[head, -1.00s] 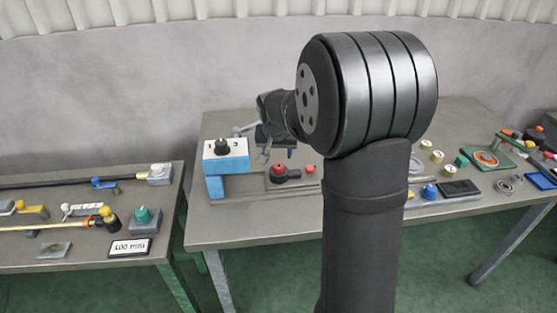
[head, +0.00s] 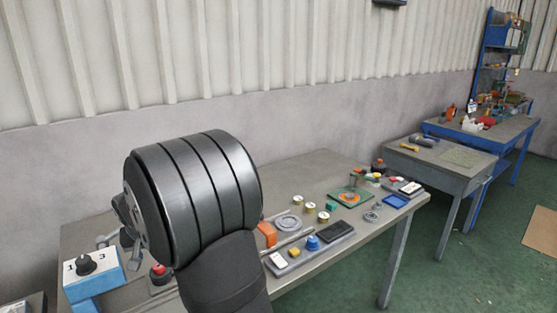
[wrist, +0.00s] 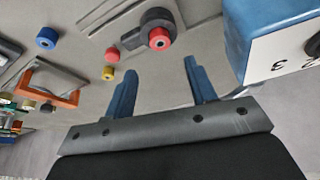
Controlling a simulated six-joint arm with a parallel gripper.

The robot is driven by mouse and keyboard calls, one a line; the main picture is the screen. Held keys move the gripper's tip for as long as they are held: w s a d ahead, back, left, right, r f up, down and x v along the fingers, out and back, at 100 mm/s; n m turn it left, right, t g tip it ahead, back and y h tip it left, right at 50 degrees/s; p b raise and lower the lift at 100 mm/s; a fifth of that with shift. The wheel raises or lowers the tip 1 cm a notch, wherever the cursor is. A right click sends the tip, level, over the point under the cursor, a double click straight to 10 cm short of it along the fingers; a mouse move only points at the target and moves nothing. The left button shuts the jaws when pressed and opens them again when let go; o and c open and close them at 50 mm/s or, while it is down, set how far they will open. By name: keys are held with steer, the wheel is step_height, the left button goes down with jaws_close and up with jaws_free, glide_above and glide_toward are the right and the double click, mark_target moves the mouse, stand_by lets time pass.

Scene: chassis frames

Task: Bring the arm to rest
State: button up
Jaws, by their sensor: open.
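My gripper (wrist: 160,67) shows in the wrist view with its two blue fingers well apart and nothing between them. It hangs over the grey workbench (head: 322,179). In the head view my large dark arm joint hides most of it. A blue-and-white box (head: 94,274) with a black knob and the marks 1 and 3 stands left of the arm. It also shows at the right of the wrist view (wrist: 285,50). A dark block with a red button (wrist: 159,39) lies beyond the fingertips, apart from them.
A second grey table (head: 440,165) and a blue bench (head: 487,133) stand farther right. Green floor is open at the right.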

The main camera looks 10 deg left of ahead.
steer(key=x, duration=0.9)
steer(key=shift+s+f, duration=0.1)
steer(key=shift+f, duration=0.05)
step_height(320, 180, up, 3)
steer(key=shift+f, duration=0.2)
steer(key=shift+r, duration=0.55)
